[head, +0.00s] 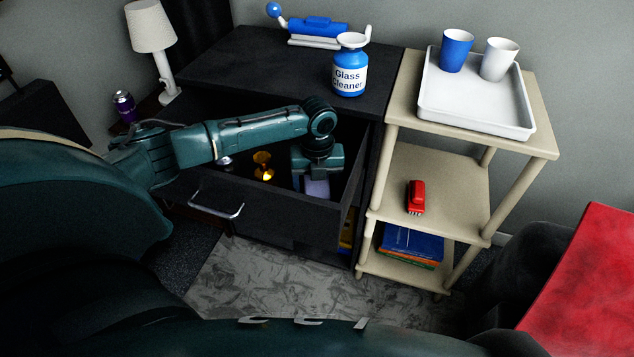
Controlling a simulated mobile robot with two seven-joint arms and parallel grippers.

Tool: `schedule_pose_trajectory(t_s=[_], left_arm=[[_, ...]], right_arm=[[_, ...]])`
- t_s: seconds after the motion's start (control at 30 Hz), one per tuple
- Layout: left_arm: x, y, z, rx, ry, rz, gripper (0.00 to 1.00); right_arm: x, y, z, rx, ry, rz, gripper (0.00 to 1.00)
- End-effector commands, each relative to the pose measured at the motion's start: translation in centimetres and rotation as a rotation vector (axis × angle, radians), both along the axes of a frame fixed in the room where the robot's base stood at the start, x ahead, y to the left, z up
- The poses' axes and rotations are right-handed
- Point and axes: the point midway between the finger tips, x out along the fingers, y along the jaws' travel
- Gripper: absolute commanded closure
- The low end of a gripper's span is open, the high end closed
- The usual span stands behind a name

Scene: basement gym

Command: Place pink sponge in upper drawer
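The upper drawer (285,213) of the black cabinet is pulled open, with its silver handle facing the front left. My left arm reaches over it from the left. My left gripper (316,178) points down inside the right part of the drawer. A pale pinkish-purple block (317,188), which looks like the sponge, shows at its fingertips, below the drawer's rim level. The fingers are dark and partly hidden, so I cannot tell whether they grip the block or whether it rests on the drawer floor. My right gripper is not in view.
A gold object (263,166) lies in the drawer, left of the gripper. A glass cleaner bottle (350,70) stands on the cabinet top. A beige shelf (400,100) at right holds a white tray (475,117) with two cups. A red-topped surface (590,290) is at lower right.

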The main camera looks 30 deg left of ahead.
Motion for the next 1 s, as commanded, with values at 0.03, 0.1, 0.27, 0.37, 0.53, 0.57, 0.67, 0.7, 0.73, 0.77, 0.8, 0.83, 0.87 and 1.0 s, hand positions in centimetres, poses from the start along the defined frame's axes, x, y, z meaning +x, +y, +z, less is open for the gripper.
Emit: schedule_pose_trajectory(t_s=[0.03, 0.1, 0.27, 0.37, 0.53, 0.57, 0.67, 0.7, 0.73, 0.77, 0.8, 0.83, 0.87, 1.0], left_arm=[[0.0, 0.0, 0.0, 0.0, 0.0, 0.0, 0.23], [0.0, 0.0, 0.0, 0.0, 0.0, 0.0, 0.23], [0.0, 0.0, 0.1, 0.0, 0.0, 0.0, 0.23], [0.1, 0.0, 0.8, 0.0, -0.001, 0.001, 0.23], [0.1, 0.0, 3.6, 0.0, -0.004, -0.001, 0.23], [0.1, 0.0, 4.3, 0.0, -0.005, -0.001, 0.23], [0.1, 0.0, 6.5, -0.001, -0.004, 0.001, 0.23], [0.1, 0.0, 7.4, -0.001, -0.004, 0.001, 0.23], [0.1, 0.0, 8.0, 0.0, -0.004, 0.0, 0.23], [0.1, 0.0, 8.6, 0.0, -0.005, 0.0, 0.23], [0.1, 0.0, 9.3, 0.0, -0.004, 0.0, 0.23], [0.1, 0.0, 9.8, -0.001, -0.003, 0.0, 0.23], [0.1, 0.0, 10.2, -0.001, -0.003, 0.0, 0.23], [0.1, 0.0, 11.6, 0.0, -0.001, 0.001, 0.23]], right_arm=[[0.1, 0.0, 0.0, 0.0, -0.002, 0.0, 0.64], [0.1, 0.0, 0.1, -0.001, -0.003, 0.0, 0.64], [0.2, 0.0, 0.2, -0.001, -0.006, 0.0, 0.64], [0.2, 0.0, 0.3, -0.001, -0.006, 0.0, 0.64], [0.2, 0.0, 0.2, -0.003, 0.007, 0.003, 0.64], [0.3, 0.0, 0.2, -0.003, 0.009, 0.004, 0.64], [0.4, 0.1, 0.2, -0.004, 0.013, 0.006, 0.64], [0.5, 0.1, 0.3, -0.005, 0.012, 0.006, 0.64], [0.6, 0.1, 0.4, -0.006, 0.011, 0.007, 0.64], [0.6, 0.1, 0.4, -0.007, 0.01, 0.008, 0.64], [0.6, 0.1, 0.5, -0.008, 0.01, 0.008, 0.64], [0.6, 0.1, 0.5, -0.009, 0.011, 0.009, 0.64], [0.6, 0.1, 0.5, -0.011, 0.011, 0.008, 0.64], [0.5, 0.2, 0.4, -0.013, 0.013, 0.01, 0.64]])
